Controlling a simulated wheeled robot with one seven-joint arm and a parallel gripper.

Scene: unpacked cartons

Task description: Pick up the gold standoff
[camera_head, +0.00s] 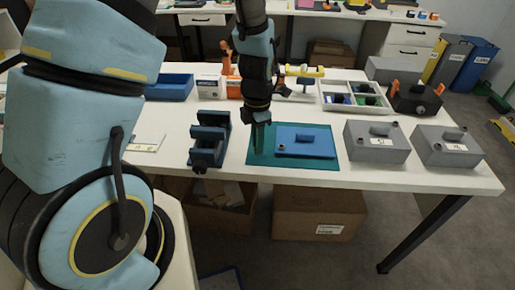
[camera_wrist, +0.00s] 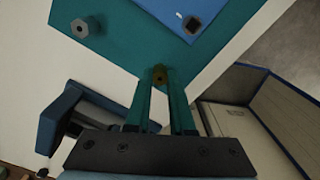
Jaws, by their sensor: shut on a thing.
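My gripper (camera_head: 261,146) points down over the left part of the teal mat (camera_head: 264,158). In the wrist view, my gripper (camera_wrist: 160,84) is shut on the small gold standoff (camera_wrist: 159,71), which shows between the fingertips. Whether the standoff touches the mat cannot be told. In the head view the standoff is too small or hidden to make out. A blue plate (camera_head: 310,141) lies on the mat to the right of my gripper; its corner (camera_wrist: 172,8) shows at the top of the wrist view.
A grey hexagonal piece (camera_wrist: 80,28) stands on the mat. A dark blue vise-like fixture (camera_head: 208,146) is left of the mat. Grey boxes (camera_head: 376,148) stand to the right. A sorting tray (camera_head: 326,105) lies behind.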

